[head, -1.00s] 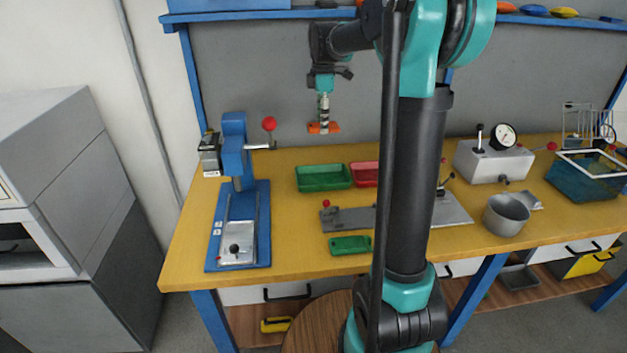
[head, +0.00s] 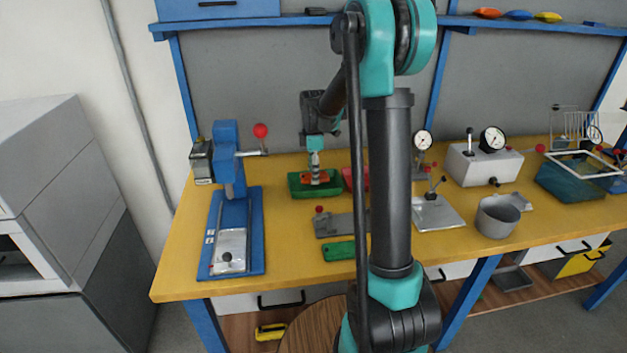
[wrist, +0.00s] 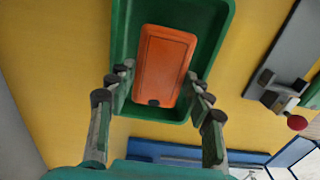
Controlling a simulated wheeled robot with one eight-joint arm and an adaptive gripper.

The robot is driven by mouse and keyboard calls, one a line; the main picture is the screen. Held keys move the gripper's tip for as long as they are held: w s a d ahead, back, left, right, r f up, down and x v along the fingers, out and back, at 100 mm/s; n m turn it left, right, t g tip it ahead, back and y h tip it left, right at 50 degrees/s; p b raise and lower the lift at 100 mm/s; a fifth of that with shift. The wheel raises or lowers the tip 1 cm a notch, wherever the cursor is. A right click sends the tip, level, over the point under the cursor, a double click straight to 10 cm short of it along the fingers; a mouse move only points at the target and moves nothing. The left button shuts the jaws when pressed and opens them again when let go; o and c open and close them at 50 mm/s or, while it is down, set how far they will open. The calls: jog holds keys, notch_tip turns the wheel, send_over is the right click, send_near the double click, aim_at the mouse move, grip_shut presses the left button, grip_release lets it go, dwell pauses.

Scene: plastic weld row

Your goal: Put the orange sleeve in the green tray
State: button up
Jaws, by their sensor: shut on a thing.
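The orange sleeve (wrist: 165,62) is a flat orange block between the fingers of my gripper (wrist: 160,88) in the wrist view. My gripper is shut on it. The green tray (wrist: 121,38) lies under the sleeve, and the sleeve is within the tray's outline. In the head view my gripper (head: 316,171) points down at the green tray (head: 298,191), with the orange sleeve (head: 318,179) low at its opening. I cannot tell whether the sleeve touches the tray floor.
A red tray (head: 348,178) stands just right, partly hidden by my arm. A blue press (head: 226,160) with a red knob stands left. A grey fixture (head: 335,225) and a smaller green item (head: 338,251) lie in front. A metal pot (head: 497,218) is at right.

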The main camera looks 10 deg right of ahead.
jog(key=shift+f, duration=1.6)
jog(key=shift+f, duration=0.1)
jog(key=o, duration=0.8)
jog(key=shift+o, duration=0.4)
notch_tip(320, 180, up, 12)
